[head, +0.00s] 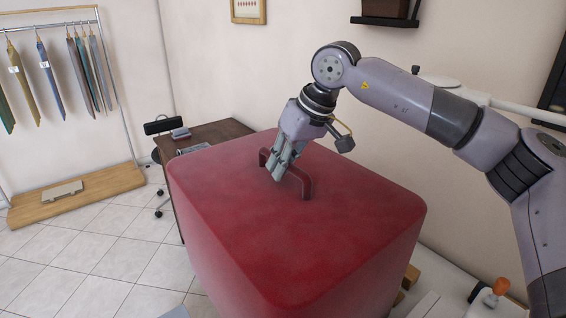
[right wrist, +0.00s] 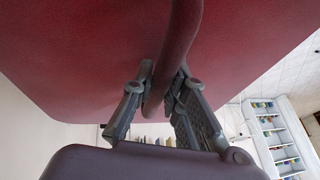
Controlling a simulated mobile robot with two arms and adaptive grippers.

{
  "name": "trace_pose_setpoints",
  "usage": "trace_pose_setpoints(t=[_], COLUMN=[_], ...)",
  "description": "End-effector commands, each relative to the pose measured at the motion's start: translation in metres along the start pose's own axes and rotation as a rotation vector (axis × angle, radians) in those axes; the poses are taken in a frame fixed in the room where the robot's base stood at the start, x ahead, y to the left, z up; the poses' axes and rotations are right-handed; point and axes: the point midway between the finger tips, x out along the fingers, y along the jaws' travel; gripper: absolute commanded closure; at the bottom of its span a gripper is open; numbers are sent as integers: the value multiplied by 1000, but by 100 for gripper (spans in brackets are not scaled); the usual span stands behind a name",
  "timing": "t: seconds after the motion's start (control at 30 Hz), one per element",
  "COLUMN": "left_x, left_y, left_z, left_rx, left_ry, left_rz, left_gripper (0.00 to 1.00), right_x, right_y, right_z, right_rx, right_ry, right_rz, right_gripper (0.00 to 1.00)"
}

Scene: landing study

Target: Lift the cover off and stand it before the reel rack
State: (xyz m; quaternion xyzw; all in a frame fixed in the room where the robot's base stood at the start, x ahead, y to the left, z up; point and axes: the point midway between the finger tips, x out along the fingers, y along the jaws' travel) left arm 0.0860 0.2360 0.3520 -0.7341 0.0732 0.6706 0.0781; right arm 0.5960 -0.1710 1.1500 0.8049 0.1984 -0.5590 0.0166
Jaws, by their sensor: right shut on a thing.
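The cover (head: 290,225) is a large deep-red box shape with rounded edges and an arched red handle (head: 306,186) on top. My right gripper (head: 279,174) comes down from above and is shut on the handle. In the right wrist view the handle (right wrist: 174,50) runs between the two fingers, with the red top of the cover (right wrist: 85,50) behind it. The cover's lower edge and what is under it are hidden. A white shelf unit (right wrist: 275,140) with small coloured items shows in the right wrist view; I cannot tell whether it is the reel rack. My left gripper is not in view.
A dark wooden desk (head: 215,131) and an office chair (head: 162,126) stand behind the cover. A clothes rail (head: 120,85) with a wooden base is at the left. A bottle with an orange cap (head: 499,286) stands at the lower right. Tiled floor (head: 120,250) is open at left.

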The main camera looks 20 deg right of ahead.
Motion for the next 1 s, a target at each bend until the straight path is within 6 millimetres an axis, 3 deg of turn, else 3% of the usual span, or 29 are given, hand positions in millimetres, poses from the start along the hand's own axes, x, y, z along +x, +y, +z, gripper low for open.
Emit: trace_pose_setpoints(t=[0.7, 0.73, 1.0], left_x=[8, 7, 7], left_y=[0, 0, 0], left_z=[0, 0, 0], left_rx=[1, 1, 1], left_ry=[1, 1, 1], left_rz=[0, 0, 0], left_gripper=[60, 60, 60], right_x=[10, 8, 9], right_y=[2, 2, 2], right_z=[4, 3, 4], right_rx=[0, -1, 0], right_ry=[3, 3, 1], right_rz=[0, 0, 0], right_gripper=[100, 85, 67])
